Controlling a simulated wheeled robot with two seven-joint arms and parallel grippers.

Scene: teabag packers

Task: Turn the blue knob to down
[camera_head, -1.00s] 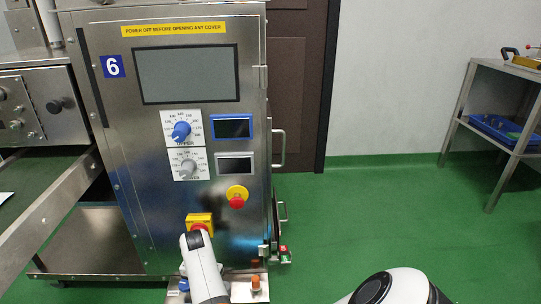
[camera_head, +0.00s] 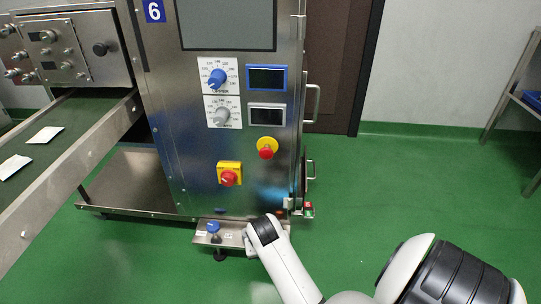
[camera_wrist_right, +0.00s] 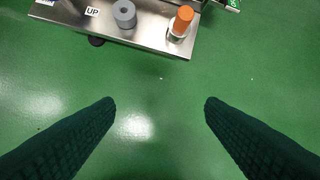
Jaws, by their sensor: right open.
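A blue knob (camera_head: 213,227) stands on a small steel shelf (camera_head: 205,240) at the machine's foot, with small labels beside it. Another blue knob (camera_head: 217,79) is on the upper dial of the front panel. In the right wrist view the shelf (camera_wrist_right: 150,33) shows a grey knob (camera_wrist_right: 124,14), an orange-topped post (camera_wrist_right: 183,20) and an "UP" label (camera_wrist_right: 92,11); the blue knob is not clearly visible there. My right gripper (camera_wrist_right: 160,105) is open and empty over green floor, apart from the shelf. My left gripper is out of view.
The steel machine (camera_head: 185,190) carries a red knob on a yellow plate (camera_head: 229,174) and a red stop button (camera_head: 266,149). A conveyor (camera_head: 75,130) with white packets is at left. A shelf rack (camera_head: 515,95) stands at right. Green floor is free in front.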

